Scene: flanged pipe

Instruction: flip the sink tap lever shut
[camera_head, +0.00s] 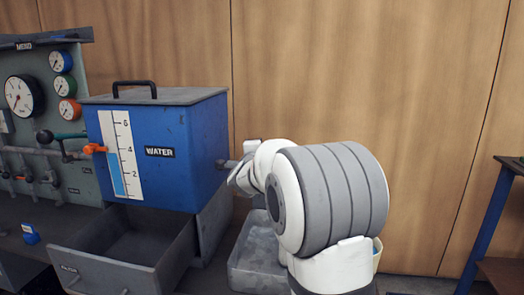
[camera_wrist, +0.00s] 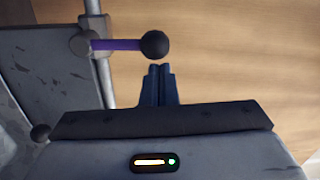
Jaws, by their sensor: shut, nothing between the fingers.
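In the wrist view a purple lever (camera_wrist: 120,44) with a round black knob (camera_wrist: 155,45) sticks out to the right from a grey fitting (camera_wrist: 88,42) on a metal pipe. I take it for the tap lever. My gripper (camera_wrist: 160,68) is shut and empty, its dark fingertips just below the knob in the picture. I cannot tell whether they touch it. In the head view my arm hides the lever and gripper. The grey metal sink (camera_head: 245,262) is partly behind my arm.
A blue water tank (camera_head: 185,140) with a gauge stands left of my arm. An open grey drawer (camera_head: 115,268) is below it. Gauges and valves fill the panel (camera_head: 85,90) at far left. A blue-legged stand (camera_head: 485,230) is at far right, before a wooden wall.

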